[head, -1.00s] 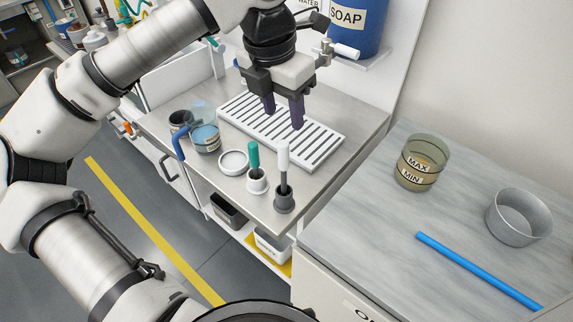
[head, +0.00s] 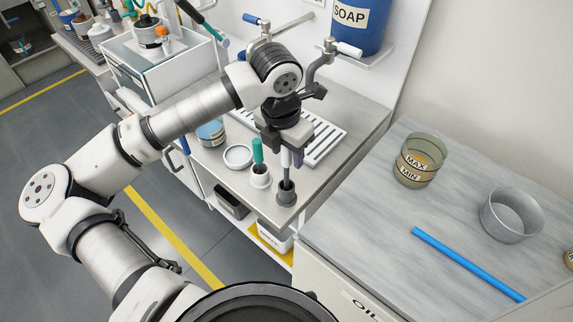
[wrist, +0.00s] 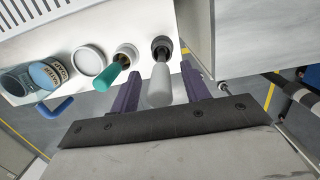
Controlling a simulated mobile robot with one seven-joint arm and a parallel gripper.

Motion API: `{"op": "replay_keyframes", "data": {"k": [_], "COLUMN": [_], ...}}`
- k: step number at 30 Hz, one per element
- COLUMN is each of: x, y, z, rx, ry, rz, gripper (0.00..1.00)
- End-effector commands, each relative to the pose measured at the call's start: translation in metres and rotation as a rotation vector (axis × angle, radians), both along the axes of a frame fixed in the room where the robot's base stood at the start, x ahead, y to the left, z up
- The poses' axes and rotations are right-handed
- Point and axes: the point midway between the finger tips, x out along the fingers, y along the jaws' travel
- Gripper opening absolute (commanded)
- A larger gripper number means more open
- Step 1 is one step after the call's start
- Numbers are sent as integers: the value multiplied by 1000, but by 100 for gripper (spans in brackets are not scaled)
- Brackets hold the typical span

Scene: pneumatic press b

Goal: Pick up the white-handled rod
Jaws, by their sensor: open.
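The white-handled rod (wrist: 159,88) stands upright in a dark grey holder (head: 286,195) near the front corner of the steel counter. Its white handle (head: 286,158) is partly hidden by my gripper in the head view; the dark shaft shows below. My gripper (head: 287,153) is open, pointing down over the rod. In the wrist view its two purple fingers (wrist: 160,76) lie on either side of the white handle, with a visible gap on both sides.
A teal-handled rod (head: 258,152) stands in a white holder (head: 260,177) just left. A white round dish (head: 238,156) and a beaker of blue liquid (head: 211,133) are beyond it. A slotted drain tray (head: 325,141) lies behind. The right worktop holds a MAX/MIN beaker (head: 420,160), metal cup and blue bar.

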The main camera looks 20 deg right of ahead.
Motion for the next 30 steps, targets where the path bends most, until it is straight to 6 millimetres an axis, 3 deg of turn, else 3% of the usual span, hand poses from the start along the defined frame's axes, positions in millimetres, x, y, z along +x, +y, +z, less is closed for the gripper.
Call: {"op": "replay_keyframes", "data": {"k": [4,11,21,30], "x": [0,1,1,1], "y": [-1,-1,-1,-1], "z": [-12,-14,-13,-12], "rx": [-3,-2,-2,-1], "ry": [-1,-2,-1,-2], "rz": [0,0,0,0], "gripper": [46,46,2,0]}}
